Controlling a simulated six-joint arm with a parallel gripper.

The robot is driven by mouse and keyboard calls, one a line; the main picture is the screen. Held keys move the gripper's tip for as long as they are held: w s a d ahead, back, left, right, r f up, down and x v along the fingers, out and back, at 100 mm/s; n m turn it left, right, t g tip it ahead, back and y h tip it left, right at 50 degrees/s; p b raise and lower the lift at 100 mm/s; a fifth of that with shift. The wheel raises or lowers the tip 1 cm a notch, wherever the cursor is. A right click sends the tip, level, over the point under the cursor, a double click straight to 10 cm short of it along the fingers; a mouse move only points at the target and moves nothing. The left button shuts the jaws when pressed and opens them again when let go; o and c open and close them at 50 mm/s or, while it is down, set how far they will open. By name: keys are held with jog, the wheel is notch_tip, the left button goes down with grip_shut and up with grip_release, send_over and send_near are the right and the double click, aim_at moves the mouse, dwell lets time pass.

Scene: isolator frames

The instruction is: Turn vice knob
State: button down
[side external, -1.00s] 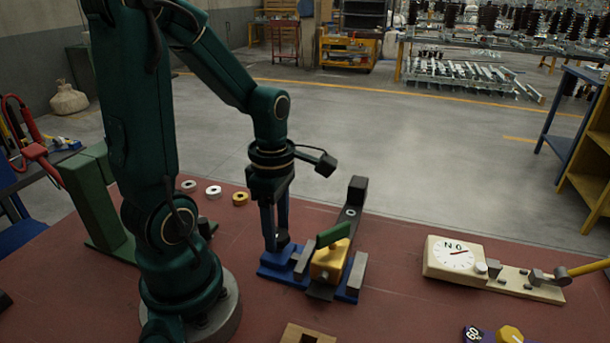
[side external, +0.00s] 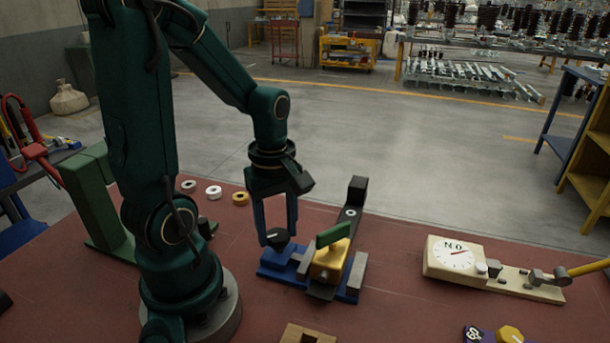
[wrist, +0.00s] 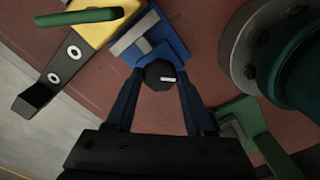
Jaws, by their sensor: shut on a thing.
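The vice (side external: 347,277) has a blue base and grey jaws, and stands on the red table. A yellow block with a green bar on top (side external: 330,262) sits between its jaws. The dark vice knob (side external: 278,239), with a white mark, is at the vice's left end. My gripper (side external: 277,235) points down with its blue fingers shut on the knob, one on each side. In the wrist view the knob (wrist: 160,74) shows between the fingertips, its white mark pointing right.
A black bracket (side external: 351,209) rises behind the vice. A dial box (side external: 453,259) with a lever stands to the right. Three small rings (side external: 214,192) lie behind. A wooden block with a hole (side external: 308,334) is at the front edge. A green post (side external: 96,200) stands left.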

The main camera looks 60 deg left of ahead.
aim_at(278, 235)
jog(key=m, duration=0.4)
jog(key=shift+m, duration=2.6)
jog(key=shift+c, duration=1.3)
grip_release()
jog(key=shift+r, duration=0.15)
jog(key=shift+r, duration=2.45)
jog(key=shift+d, duration=0.15)
